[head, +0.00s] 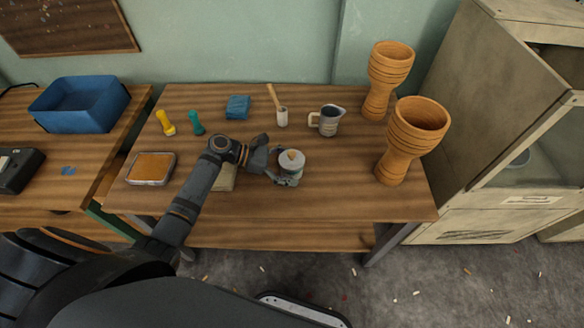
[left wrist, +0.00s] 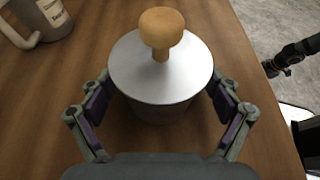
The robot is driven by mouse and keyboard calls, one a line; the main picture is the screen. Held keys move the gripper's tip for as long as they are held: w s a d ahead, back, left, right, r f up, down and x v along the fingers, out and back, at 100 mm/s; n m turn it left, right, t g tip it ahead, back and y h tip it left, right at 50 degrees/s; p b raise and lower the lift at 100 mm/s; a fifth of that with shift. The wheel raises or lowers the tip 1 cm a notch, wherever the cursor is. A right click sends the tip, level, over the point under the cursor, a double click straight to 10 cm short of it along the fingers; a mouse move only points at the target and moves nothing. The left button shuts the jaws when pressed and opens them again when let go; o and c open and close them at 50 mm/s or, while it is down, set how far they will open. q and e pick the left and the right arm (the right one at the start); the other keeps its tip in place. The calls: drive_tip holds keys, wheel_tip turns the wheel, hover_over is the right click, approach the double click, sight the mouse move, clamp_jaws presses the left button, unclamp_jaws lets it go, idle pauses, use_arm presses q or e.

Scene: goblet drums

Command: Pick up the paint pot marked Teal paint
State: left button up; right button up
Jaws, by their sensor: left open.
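A grey paint pot (head: 292,163) with a pale metal lid and a round wooden knob stands upright on the middle of the table. It fills the centre of the left wrist view (left wrist: 160,75), and no label shows on it there. My left gripper (head: 274,166) is at the pot in the head view. In the left wrist view its two fingers (left wrist: 162,108) are open, one on each side of the pot. I cannot tell whether the pads touch it.
Two wooden goblet drums (head: 404,145) stand at the right.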

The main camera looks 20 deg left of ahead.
sight(292, 158)
use_arm(q)
drive_tip(key=shift+d, duration=0.1)
drive_tip(key=shift+c, duration=0.3)
drive_tip(key=c, duration=1.3)
drive_tip(key=shift+r, duration=0.15)
drive_tip(key=shift+c, duration=0.2)
drive_tip(key=shift+r, duration=0.4)
wheel_tip(292, 158, up, 4)
drive_tip(key=shift+f+p, duration=0.2)
drive_tip(key=shift+p, duration=0.6)
wheel_tip(292, 158, up, 13)
drive_tip(key=p, duration=0.2)
drive_tip(key=shift+r, duration=0.15)
use_arm(e)
drive_tip(key=s+r, duration=0.2)
drive_tip(key=r, duration=0.1)
drive_tip(key=shift+s, duration=0.3)
